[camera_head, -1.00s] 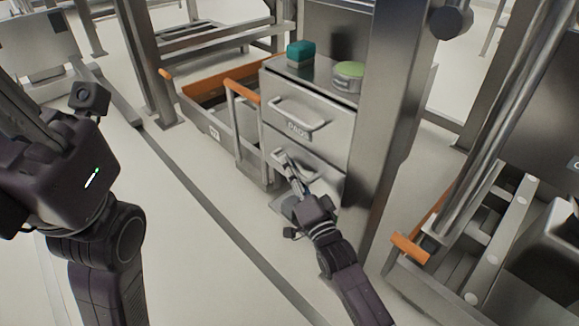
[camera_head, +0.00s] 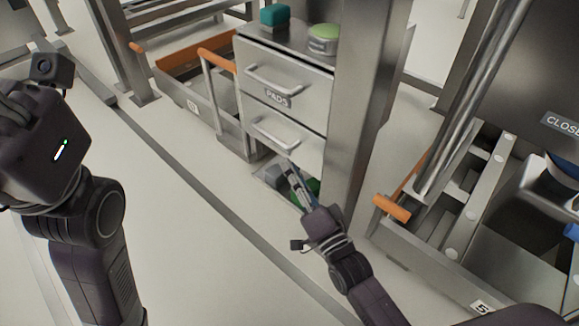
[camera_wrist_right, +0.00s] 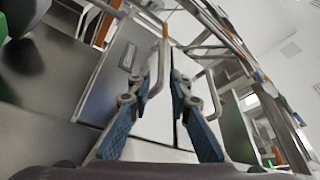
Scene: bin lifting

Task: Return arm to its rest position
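My right gripper (camera_head: 291,168) is in front of the lower drawer (camera_head: 283,144) of a grey cabinet, just below its handle (camera_head: 275,136). In the right wrist view its two blue-padded fingers (camera_wrist_right: 160,78) stand apart with nothing held between them. A metal bar handle (camera_wrist_right: 162,55) shows beyond the fingertips, apparently clear of them. My left arm (camera_head: 95,215) is folded up at the left of the head view.
The upper drawer (camera_head: 288,75) is labelled PADS. A teal block (camera_head: 274,15) and a green round pad (camera_head: 324,32) lie on top. A green item (camera_head: 306,190) is low behind my gripper. Orange-handled carts stand left (camera_head: 219,60) and right (camera_head: 392,208).

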